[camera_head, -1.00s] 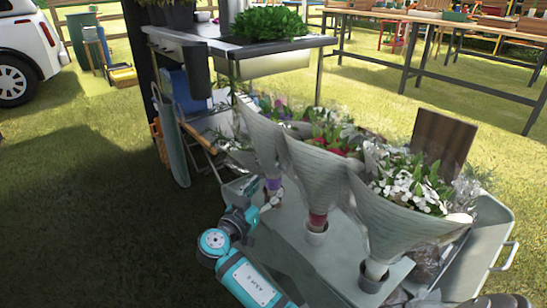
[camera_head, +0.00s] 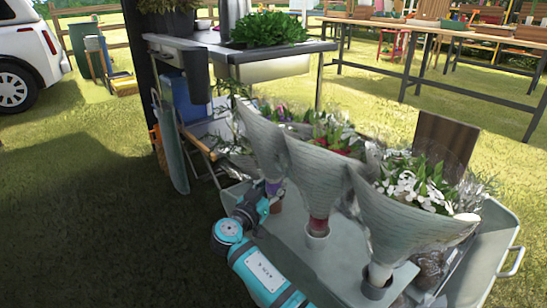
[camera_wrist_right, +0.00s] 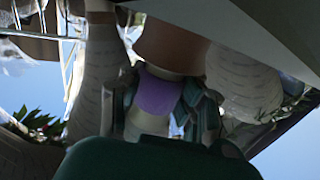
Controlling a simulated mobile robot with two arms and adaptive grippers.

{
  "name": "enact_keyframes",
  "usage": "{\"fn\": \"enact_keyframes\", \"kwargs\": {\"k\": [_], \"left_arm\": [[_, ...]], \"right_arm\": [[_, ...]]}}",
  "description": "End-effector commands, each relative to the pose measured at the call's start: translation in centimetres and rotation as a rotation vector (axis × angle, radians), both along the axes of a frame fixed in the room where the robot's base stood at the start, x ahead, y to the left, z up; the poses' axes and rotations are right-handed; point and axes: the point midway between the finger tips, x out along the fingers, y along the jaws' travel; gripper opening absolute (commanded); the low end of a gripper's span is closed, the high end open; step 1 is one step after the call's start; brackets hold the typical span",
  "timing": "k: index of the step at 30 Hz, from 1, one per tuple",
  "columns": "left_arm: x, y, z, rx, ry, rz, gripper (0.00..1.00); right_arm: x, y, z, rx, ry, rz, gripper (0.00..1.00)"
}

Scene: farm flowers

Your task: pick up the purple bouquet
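The purple bouquet (camera_head: 262,140) is the leftmost of three white-wrapped bouquets, with a purple band (camera_head: 273,187) low on its sleeve. Its narrow lower end stands in a brown pot (camera_head: 277,206). My right gripper (camera_head: 265,201) is low at its left side in the head view. In the right wrist view the picture is upside down. The purple band (camera_wrist_right: 157,92) sits between the two fingers of my right gripper (camera_wrist_right: 160,108), with the pot (camera_wrist_right: 172,42) above. The fingers stand on both sides of the band; firm contact is not clear. My left gripper is out of view.
A middle bouquet (camera_head: 318,175) with a red band and a right bouquet (camera_head: 405,220) stand close beside it on a grey-green cart (camera_head: 335,262). A metal-topped stand (camera_head: 235,50) is behind. The grass at left is free.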

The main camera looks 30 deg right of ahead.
Motion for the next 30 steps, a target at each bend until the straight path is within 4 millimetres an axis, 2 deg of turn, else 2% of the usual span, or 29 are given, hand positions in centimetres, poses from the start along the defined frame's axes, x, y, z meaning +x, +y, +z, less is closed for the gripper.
{"fn": "enact_keyframes", "kwargs": {"k": [1, 6, 23, 27, 30], "left_arm": [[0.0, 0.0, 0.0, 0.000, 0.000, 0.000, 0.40], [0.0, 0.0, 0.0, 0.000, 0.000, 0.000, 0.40], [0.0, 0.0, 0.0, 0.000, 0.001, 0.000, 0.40], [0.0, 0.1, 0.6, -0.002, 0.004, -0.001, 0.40], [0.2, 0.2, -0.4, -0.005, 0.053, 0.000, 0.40]], "right_arm": [[0.0, 0.0, 0.0, 0.000, 0.000, 0.000, 0.21], [0.0, 0.0, 0.0, 0.000, 0.000, 0.001, 0.00], [0.0, 0.1, 0.2, -0.001, -0.003, 0.001, 0.00], [0.0, 0.1, 1.8, 0.001, -0.006, 0.001, 0.00], [0.0, 0.1, 3.8, 0.001, -0.008, 0.001, 0.00]]}}
